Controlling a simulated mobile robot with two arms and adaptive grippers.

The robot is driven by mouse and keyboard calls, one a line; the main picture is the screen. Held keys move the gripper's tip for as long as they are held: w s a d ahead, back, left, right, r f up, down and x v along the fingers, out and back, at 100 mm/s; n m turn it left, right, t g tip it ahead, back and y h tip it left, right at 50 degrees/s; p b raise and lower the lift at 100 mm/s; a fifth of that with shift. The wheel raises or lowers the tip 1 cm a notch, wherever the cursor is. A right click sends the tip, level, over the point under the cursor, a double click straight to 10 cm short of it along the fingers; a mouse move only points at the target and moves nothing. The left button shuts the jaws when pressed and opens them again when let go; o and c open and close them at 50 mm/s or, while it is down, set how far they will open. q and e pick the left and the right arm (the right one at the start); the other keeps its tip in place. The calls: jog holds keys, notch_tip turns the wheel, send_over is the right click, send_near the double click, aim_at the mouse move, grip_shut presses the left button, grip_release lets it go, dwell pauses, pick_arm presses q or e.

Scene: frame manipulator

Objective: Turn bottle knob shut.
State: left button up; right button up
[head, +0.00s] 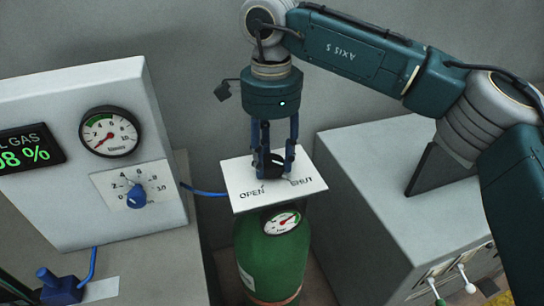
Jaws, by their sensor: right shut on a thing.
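A green gas bottle (270,262) stands upright in the gap between two grey cabinets. A white plate marked OPEN on the left and SHUT on the right (240,204) sits on top of it. A dark knob (273,170) stands on the plate, partly hidden by my fingers. My right gripper (274,165) points down from above, with its blue fingers shut on the knob. I cannot tell clearly which word the knob points to. A small round gauge (283,222) is on the bottle just below the plate. My left gripper is not in view.
At the left, a grey panel (60,190) carries a gauge (110,132), a blue dial (136,196) and a green percentage display (28,150). A blue hose (205,192) runs toward the bottle. A grey cabinet (375,190) with toggle switches (466,279) stands close at the right.

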aim_at(269, 161)
jog(key=shift+a, duration=0.15)
jog(key=o, duration=1.2)
jog(key=shift+r, duration=0.25)
notch_tip(269, 161, up, 12)
jog(key=shift+a+f, duration=0.1)
jog(key=shift+f, duration=0.15)
